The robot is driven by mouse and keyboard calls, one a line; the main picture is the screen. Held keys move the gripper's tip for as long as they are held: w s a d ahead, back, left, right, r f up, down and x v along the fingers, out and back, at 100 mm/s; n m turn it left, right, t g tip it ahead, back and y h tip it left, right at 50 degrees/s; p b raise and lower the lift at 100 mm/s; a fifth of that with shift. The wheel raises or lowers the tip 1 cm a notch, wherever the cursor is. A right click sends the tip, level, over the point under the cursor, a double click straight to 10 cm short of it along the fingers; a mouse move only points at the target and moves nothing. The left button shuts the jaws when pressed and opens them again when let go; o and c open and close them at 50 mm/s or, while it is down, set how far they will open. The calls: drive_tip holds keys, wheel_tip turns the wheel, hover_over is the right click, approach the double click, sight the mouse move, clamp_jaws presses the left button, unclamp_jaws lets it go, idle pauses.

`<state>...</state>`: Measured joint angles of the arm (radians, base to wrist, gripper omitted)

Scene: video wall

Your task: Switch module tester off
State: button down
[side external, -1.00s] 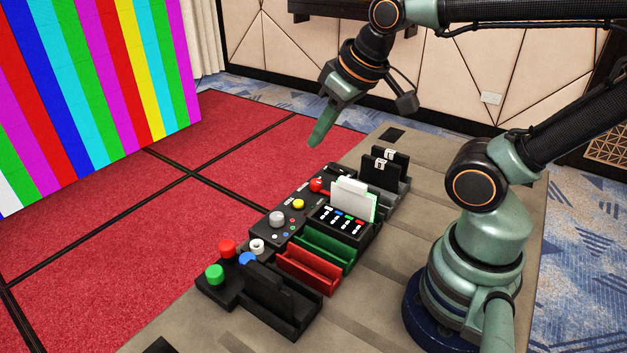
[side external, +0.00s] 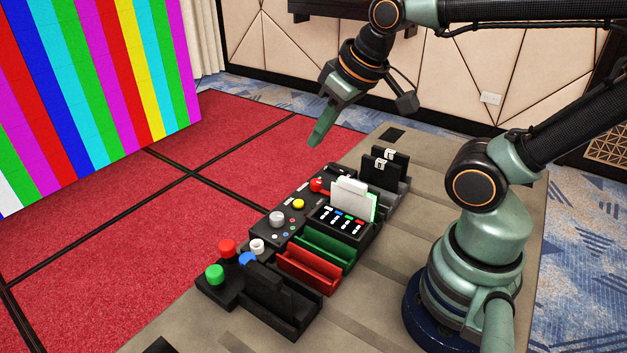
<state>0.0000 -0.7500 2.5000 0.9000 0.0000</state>
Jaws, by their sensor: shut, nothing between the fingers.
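A black control panel (side external: 297,234) lies along the left edge of the table; its small labels are too small to read, so I cannot tell for sure that it is the module tester. It carries a grey knob (side external: 277,219), a yellow button (side external: 298,204), a red control (side external: 317,185) and small coloured lights. A dark part (side external: 333,169) at its far end is hard to make out. My gripper (side external: 317,140) points down, shut and empty, above and beyond the panel's far end. It is apart from everything.
Beside the panel stand a black holder with white and green cards (side external: 350,195), a green tray (side external: 324,253), a red tray (side external: 309,273) and black slotted modules (side external: 384,165). A nearer box has red (side external: 227,247), green (side external: 215,273), blue and white buttons. Bare table (side external: 405,255) lies right.

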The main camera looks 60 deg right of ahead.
drive_tip(key=shift+w+d, duration=0.1)
drive_tip(key=n+g+y, duration=0.2)
drive_tip(key=n+g, duration=0.3)
drive_tip(key=g, duration=0.5)
hover_over(336, 170)
wheel_tip(336, 170, down, 8)
drive_tip(key=shift+w+d+f+g+y, duration=0.2)
drive_tip(key=shift+d+f+g+y, duration=0.1)
drive_tip(key=shift+d+f+y, duration=0.15)
drive_tip(key=shift+f, duration=0.15)
drive_tip(key=shift+w+f, duration=0.25)
drive_tip(key=shift+f, duration=1.15)
drive_tip(key=shift+w+f, duration=0.2)
drive_tip(key=shift+f, duration=1.25)
drive_tip(key=shift+w+f, duration=0.25)
drive_tip(key=shift+f, duration=1.15)
drive_tip(key=shift+f, duration=0.1)
drive_tip(key=shift+f, duration=0.35)
